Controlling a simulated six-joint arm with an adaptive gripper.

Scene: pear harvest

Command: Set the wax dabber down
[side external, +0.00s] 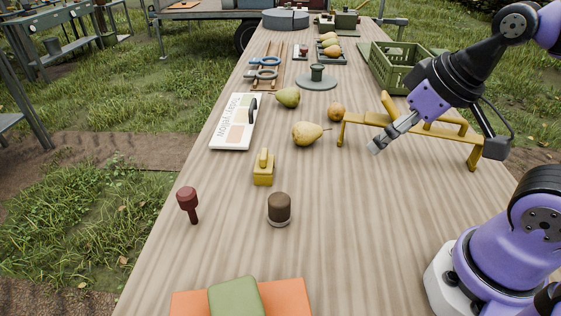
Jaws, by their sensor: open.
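A dark red, knob-headed tool (188,203) with a thin stem stands on the near left of the table; it looks most like the wax dabber, though I cannot be sure. It is apart from everything around it. My gripper (381,143) is open, over the right half of the table by the left end of a yellow wooden stand (440,130). No object shows between its fingers, and it is well away from the dark red tool. The fingers are partly hidden by each other.
A yellow handled block (263,170) and a brown-topped jar (279,208) stand mid-table. Pears (307,133) lie beyond, by a white card (236,122). A green crate (395,68) is at the back right.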

